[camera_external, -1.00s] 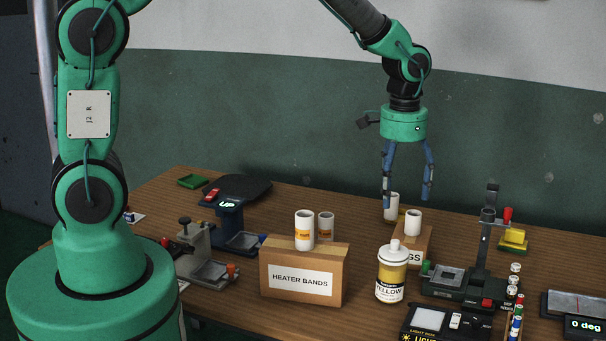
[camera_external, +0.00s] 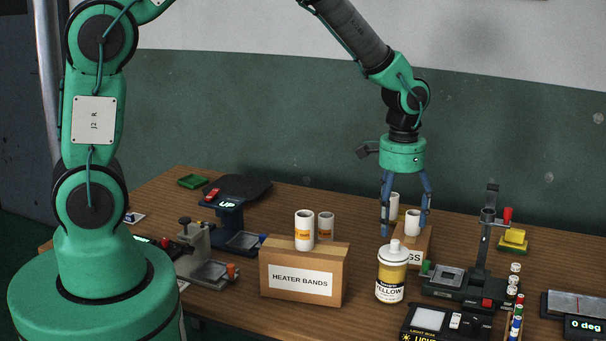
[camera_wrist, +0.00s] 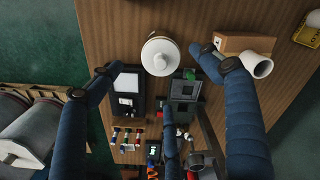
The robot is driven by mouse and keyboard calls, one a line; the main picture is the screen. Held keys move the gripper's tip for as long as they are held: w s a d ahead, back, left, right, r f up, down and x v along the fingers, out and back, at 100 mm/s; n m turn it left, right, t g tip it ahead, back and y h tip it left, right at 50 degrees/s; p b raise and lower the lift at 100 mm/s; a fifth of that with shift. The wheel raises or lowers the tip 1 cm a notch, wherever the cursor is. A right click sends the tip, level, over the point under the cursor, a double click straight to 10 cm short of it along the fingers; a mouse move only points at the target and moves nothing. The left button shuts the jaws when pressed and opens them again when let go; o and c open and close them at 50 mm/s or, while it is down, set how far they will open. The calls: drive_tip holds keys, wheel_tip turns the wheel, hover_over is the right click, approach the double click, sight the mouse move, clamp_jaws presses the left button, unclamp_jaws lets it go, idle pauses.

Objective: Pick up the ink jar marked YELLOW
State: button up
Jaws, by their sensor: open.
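The ink jar marked YELLOW (camera_external: 391,275) stands upright on the table in the external view, with a white cap, a yellow band and a white label. Its white top also shows in the wrist view (camera_wrist: 160,57), between the left and right fingertips as seen from above. My gripper (camera_external: 405,228) is open and empty, pointing down. Its fingertips appear above and beyond the jar's cap in the external view, and I see no contact. The blue fingers also show in the wrist view (camera_wrist: 155,66).
A HEATER BANDS carton (camera_external: 303,276) stands left of the jar with white cylinders on top. A smaller carton (camera_external: 414,256) with a white cylinder is just behind the jar. A black stand (camera_external: 465,285) is close on the right, and a light box (camera_external: 430,320) in front.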

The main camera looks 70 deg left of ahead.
sight(395, 240)
drive_tip(key=shift+f, duration=1.1)
drive_tip(key=shift+f, duration=0.1)
drive_tip(key=shift+a+f+b, duration=0.15)
drive_tip(key=shift+f+b, duration=0.65)
drive_tip(key=shift+f, duration=1.7)
clamp_jaws()
